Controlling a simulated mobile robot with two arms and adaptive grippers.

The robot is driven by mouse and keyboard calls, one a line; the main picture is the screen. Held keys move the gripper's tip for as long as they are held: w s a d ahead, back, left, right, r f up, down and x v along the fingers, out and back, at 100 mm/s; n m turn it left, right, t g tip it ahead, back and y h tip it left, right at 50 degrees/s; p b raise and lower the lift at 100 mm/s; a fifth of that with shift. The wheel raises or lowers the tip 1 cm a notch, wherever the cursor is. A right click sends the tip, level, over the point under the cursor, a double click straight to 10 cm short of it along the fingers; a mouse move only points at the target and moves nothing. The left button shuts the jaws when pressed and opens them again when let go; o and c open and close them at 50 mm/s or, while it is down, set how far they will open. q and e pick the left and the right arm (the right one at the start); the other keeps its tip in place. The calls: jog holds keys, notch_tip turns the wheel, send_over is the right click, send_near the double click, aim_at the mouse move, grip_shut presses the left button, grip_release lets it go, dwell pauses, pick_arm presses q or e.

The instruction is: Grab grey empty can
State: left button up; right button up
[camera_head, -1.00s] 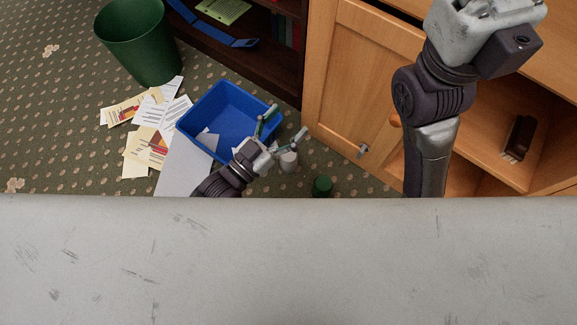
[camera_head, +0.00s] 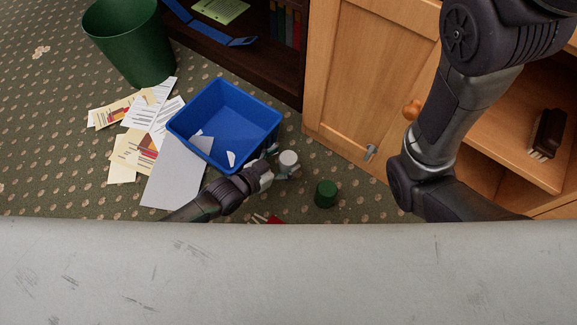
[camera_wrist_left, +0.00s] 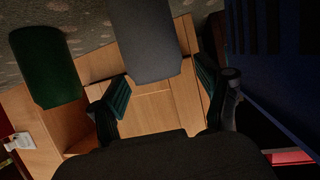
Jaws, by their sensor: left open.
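The grey can (camera_head: 289,158) stands on the carpet just right of the blue bin. In the left wrist view the grey can (camera_wrist_left: 147,42) shows between and ahead of the open fingers. My left gripper (camera_head: 275,164) is low beside the can's left side, partly overlapping it in the head view. In the left wrist view my left gripper (camera_wrist_left: 160,92) has a finger to each side, with a gap between them. I cannot tell whether a finger touches the can. My right gripper is out of view.
A green can (camera_head: 326,194) stands to the right, and it also shows in the left wrist view (camera_wrist_left: 45,65). A blue bin (camera_head: 178,128) sits close behind. Papers (camera_head: 155,115) and a green bin (camera_head: 130,45) lie further left. A wooden cabinet (camera_head: 365,80) stands at right.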

aim_at(296, 154)
pick_arm(q)
jog(key=b+x, duration=0.4)
jog(key=shift+d+f, duration=0.2)
jog(key=shift+f, duration=0.1)
jog(key=shift+w+d, duration=0.25)
jog(key=shift+r, duration=0.1)
jog(key=c, duration=1.1)
